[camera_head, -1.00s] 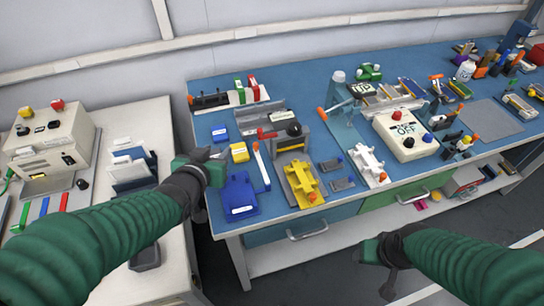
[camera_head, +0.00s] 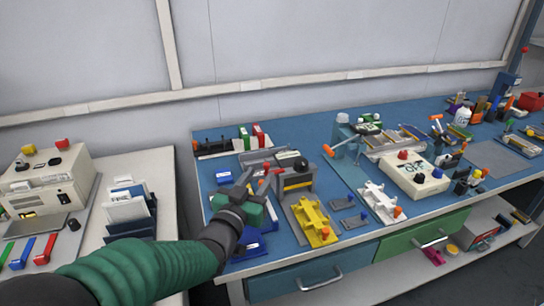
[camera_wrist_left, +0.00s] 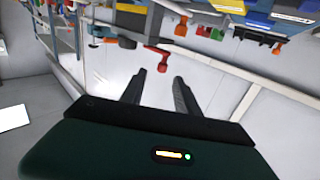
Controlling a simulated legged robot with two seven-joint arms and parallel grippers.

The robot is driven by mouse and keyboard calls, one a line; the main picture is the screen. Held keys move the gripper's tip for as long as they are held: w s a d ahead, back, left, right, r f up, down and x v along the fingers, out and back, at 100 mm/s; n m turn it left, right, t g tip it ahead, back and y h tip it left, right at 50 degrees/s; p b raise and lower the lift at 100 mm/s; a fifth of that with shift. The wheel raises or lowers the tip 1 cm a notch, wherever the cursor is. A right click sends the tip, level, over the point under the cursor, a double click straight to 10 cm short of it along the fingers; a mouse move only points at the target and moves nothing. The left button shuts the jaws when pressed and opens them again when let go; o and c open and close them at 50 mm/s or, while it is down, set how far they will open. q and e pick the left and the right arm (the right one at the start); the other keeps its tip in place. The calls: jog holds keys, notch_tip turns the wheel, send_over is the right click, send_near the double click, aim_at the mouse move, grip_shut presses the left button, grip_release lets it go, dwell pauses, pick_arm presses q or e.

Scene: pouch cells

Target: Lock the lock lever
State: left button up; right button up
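A small red lever (camera_head: 268,169) sits on the left side of a grey fixture with a black round part (camera_head: 300,164), near the left end of the blue bench. I take it to be the lock lever. In the left wrist view a red lever (camera_wrist_left: 154,56) shows just beyond my fingers. My left gripper (camera_head: 256,182) reaches over the bench at the lever's near left. In the left wrist view its two fingers (camera_wrist_left: 168,90) stand apart with nothing between them. I cannot tell whether a finger touches the lever. My right gripper is out of view.
A yellow fixture (camera_head: 316,222) stands in front of the grey one, and a white fixture (camera_head: 382,202) to its right. Blue bins (camera_head: 252,243) lie partly under my left gripper.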

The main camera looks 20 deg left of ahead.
aim_at(267, 163)
pick_arm(q)
jog(key=w, duration=0.6)
jog(key=w+b, duration=0.1)
jog(key=w, duration=0.2)
jog(key=shift+w+d+f, duration=0.1)
jog(key=shift+w+d, duration=0.2)
jog(key=shift+c, duration=0.4)
jog(key=shift+a, duration=0.1)
grip_shut()
